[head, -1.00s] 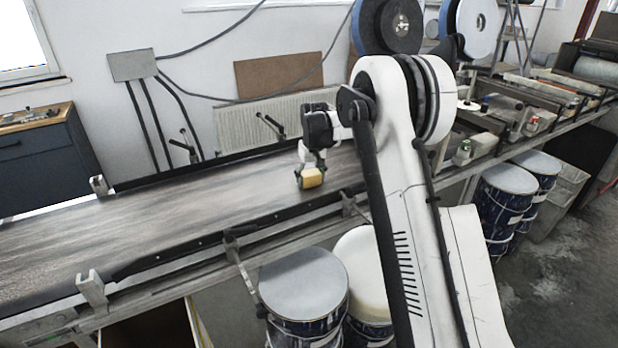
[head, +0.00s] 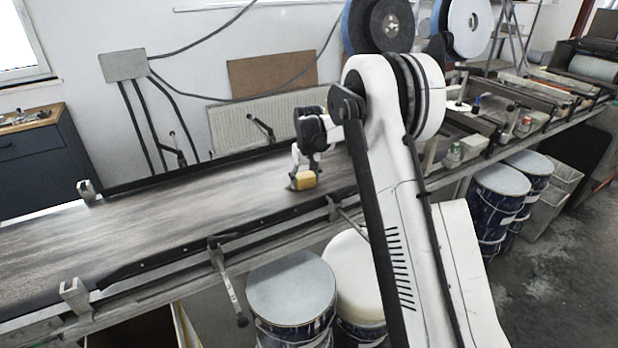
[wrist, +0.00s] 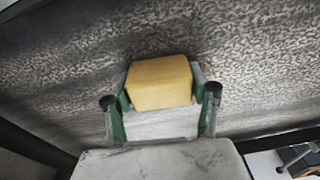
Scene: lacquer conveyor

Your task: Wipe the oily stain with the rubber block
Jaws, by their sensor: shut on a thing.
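The rubber block is a yellow block (head: 306,180) at the conveyor belt (head: 150,225) surface, near the belt's right part. It also shows large in the wrist view (wrist: 160,83). My gripper (head: 303,172) is shut on it, with the green-sided fingers (wrist: 160,104) on either side of the block. Whether the block touches the belt or hovers just above it I cannot tell for sure. The belt is grey-brown with mottled streaks; no separate oily stain can be told apart from them.
Metal rails with clamps (head: 75,298) edge the belt. Drums (head: 290,290) stand below its front side. Bottles and rollers (head: 455,152) line the conveyor at right. A radiator (head: 245,125) is behind. The belt's left part is clear.

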